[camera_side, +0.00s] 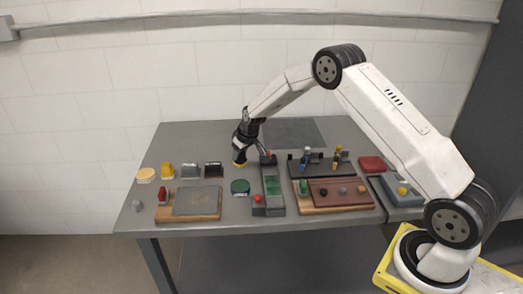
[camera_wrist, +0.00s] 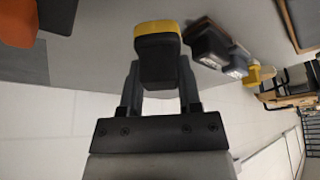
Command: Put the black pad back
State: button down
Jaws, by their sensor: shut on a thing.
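My gripper (camera_side: 242,148) is above the rear middle of the grey table, pointing down. In the wrist view my gripper (camera_wrist: 158,72) is shut on a black block with a yellow end (camera_wrist: 158,47), its dark body between the two fingers. In the side view the yellow end of this black-and-yellow block (camera_side: 239,163) shows just below my gripper; I cannot tell whether it touches the table. A separate dark block (camera_side: 213,169) stands to the left in a row; it also shows in the wrist view (camera_wrist: 208,45). Which of these is the black pad is not certain.
A yellow block (camera_side: 167,170) and a grey block (camera_side: 190,170) continue the row leftward. A board with a grey plate (camera_side: 197,201) lies in front. A green round piece (camera_side: 240,187), a long grey fixture (camera_side: 273,194) and a wooden board (camera_side: 338,205) crowd the right.

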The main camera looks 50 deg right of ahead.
aim_at(239, 161)
jog(key=shift+w+f, duration=0.25)
jog(key=shift+f, duration=1.55)
jog(key=shift+f, duration=0.15)
jog(key=shift+c, duration=1.4)
grip_release()
jog(key=v, duration=1.2)
